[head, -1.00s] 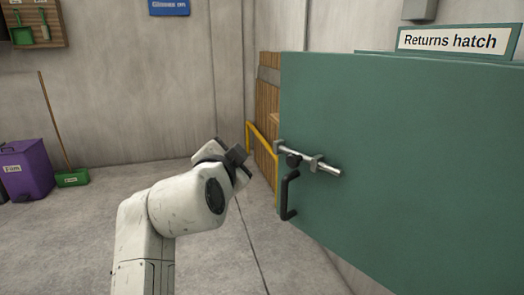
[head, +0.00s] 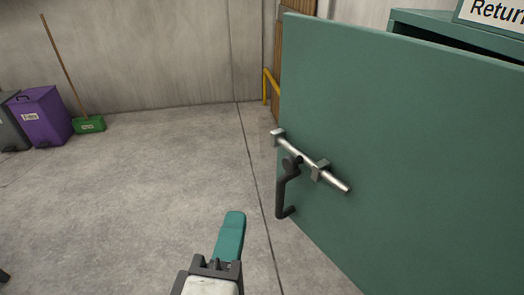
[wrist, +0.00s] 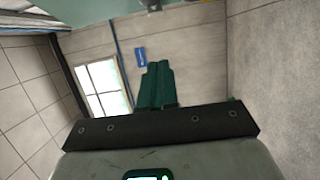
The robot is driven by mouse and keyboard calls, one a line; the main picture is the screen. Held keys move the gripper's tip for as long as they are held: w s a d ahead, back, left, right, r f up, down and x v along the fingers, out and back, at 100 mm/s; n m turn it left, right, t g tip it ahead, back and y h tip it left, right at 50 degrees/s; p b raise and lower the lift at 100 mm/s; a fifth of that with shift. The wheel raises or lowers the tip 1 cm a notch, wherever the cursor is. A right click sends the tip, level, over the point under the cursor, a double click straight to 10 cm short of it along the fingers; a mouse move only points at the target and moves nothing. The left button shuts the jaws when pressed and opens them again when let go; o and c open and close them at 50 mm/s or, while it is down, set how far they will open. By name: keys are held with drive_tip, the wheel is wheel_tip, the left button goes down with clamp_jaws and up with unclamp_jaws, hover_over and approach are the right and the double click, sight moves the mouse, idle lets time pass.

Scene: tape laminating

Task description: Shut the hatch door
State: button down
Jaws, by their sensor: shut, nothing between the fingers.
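The green hatch door (head: 400,150) stands open in the head view, swung out from the green hatch frame (head: 440,22) with a dark gap between them. A silver sliding bolt (head: 310,162) and a black handle (head: 284,190) are on its face near the left edge. My gripper (head: 234,219) is left of and below the handle, apart from the door, over the floor. Its teal fingers are shut together and empty, as the wrist view also shows (wrist: 157,68).
A sign (head: 492,12) sits on top of the hatch. A yellow rail (head: 266,86) and wooden boards (head: 291,50) are behind the door's left edge. A purple bin (head: 42,116), green dustpan (head: 89,125) and broom stand far left. The floor between is clear.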

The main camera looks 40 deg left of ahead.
sight(304, 148)
drive_tip(key=w+d+p+x, duration=0.1)
drive_tip(key=d+x, duration=0.1)
drive_tip(key=x, duration=1)
drive_tip(key=shift+w+n, duration=0.3)
drive_tip(key=shift+w, duration=0.25)
drive_tip(key=shift+d, duration=0.1)
drive_tip(key=w+h+b, duration=0.1)
drive_tip(key=w, duration=0.2)
drive_tip(key=w+d+m+t+h, duration=0.1)
drive_tip(key=w, duration=0.2)
drive_tip(key=w+m+h+b, duration=0.1)
drive_tip(key=w, duration=0.2)
drive_tip(key=shift+w+d+f+t+b, duration=0.1)
drive_tip(key=shift+d+f+t+b, duration=0.05)
drive_tip(key=shift+d+t+b, duration=0.2)
drive_tip(key=w+d+m+t+h+b, duration=0.1)
drive_tip(key=w+d+m+h+b, duration=0.2)
drive_tip(key=w, duration=0.6)
drive_tip(key=shift+w+d+r+h, duration=0.2)
drive_tip(key=shift+w+d+h, duration=0.2)
drive_tip(key=shift+d+h, duration=0.35)
drive_tip(key=shift+s+a, duration=0.1)
drive_tip(key=shift+a, duration=0.1)
